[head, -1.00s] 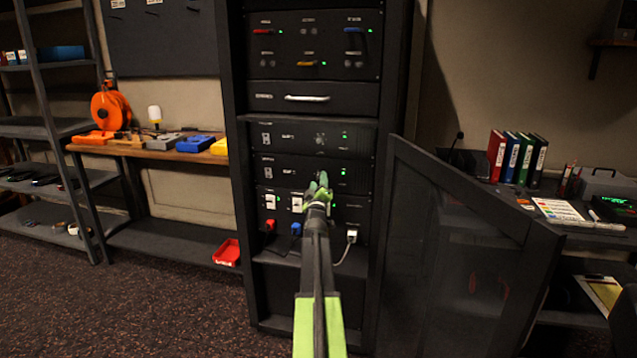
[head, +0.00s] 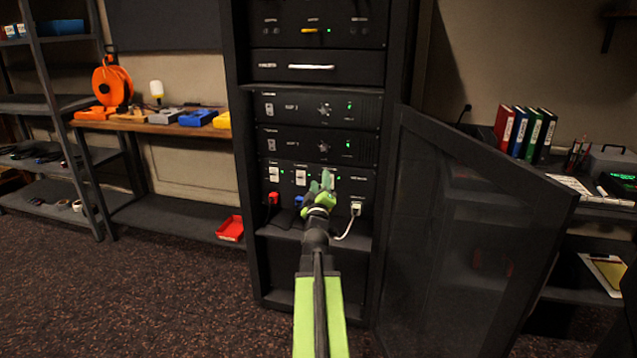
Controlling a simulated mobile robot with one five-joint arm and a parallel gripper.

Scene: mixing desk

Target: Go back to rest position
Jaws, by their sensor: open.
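My gripper (head: 325,183) is at the end of my green and black arm, in the middle of the head view. It is open, and I see nothing between its fingers. It appears in front of the lower switch panel (head: 353,181) of the black equipment rack (head: 243,130). It hides part of that panel; I cannot tell whether it touches it. White switches (head: 301,178) show to the left of the gripper. Below them are a red plug (head: 273,198), a partly hidden blue plug (head: 298,201) and a white plug (head: 356,208) with a cable.
The rack's mesh door (head: 455,230) stands open to the right. A workbench (head: 165,128) with an orange reel (head: 112,84) is at left. A red tray (head: 230,229) sits on its lower shelf. Binders (head: 521,132) stand on the right desk. The carpet at lower left is clear.

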